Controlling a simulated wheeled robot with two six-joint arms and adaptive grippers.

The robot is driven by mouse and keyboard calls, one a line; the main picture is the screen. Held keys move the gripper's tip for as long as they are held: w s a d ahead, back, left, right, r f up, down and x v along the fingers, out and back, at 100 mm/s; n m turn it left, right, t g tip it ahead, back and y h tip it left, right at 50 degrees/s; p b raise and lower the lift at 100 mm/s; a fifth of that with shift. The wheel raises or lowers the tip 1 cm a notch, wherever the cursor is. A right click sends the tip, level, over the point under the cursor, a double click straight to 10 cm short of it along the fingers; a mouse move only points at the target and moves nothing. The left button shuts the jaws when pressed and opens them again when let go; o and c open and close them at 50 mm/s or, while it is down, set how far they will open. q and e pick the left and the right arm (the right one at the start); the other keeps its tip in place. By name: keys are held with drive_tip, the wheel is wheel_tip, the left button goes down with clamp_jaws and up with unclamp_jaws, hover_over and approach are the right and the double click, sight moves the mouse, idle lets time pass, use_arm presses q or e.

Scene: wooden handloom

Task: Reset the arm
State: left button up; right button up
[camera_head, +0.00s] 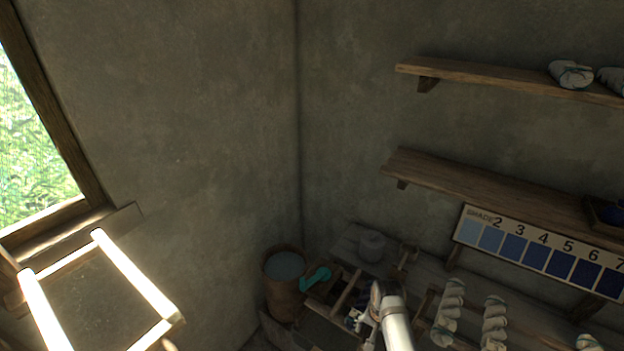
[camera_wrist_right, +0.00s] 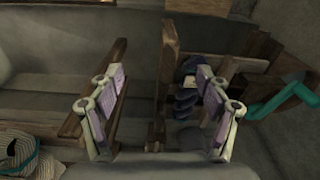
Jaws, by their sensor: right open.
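My right gripper (camera_wrist_right: 160,80) is open, its two lilac-padded fingers spread apart in the right wrist view. No object shows gripped between the pads. A wooden frame or rack (camera_wrist_right: 166,65) and a dark blue coiled thing (camera_wrist_right: 186,98) show beyond the fingers; the right finger partly hides the blue thing. In the head view my right gripper (camera_head: 360,317) is small at the bottom centre, over the cluttered bench, and its fingertips are hard to make out. My left gripper is not in view.
A teal-handled thing (camera_head: 316,278) lies beside a wooden bucket (camera_head: 284,268) near the corner. A shade board (camera_head: 540,252) and shelves (camera_head: 470,190) line the right wall. A wooden frame (camera_head: 135,275) stands left.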

drive_tip(key=s+d+r+n+t, duration=0.2)
drive_tip(key=s+d+r+n, duration=0.15)
drive_tip(key=s+r, duration=0.45)
drive_tip(key=s+d+r+n+t, duration=0.1)
drive_tip(key=s+d+r+n, duration=0.25)
drive_tip(key=s+r, duration=0.4)
drive_tip(key=s+d+f+g+b, duration=0.15)
drive_tip(key=f+b, duration=0.25)
drive_tip(key=f, duration=1.4)
drive_tip(key=s+f+b, duration=0.2)
drive_tip(key=f+b, duration=0.2)
drive_tip(key=f, duration=1.4)
use_arm(q)
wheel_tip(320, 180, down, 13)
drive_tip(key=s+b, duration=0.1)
drive_tip(key=b, duration=0.4)
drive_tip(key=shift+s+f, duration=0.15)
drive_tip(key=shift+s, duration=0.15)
use_arm(e)
drive_tip(key=s+d+f, duration=0.1)
drive_tip(key=s+f, duration=1.7)
drive_tip(key=f, duration=0.4)
drive_tip(key=shift+s+d+m+g+h, duration=0.3)
drive_tip(key=shift+s+g, duration=0.05)
drive_tip(key=shift+g, duration=0.1)
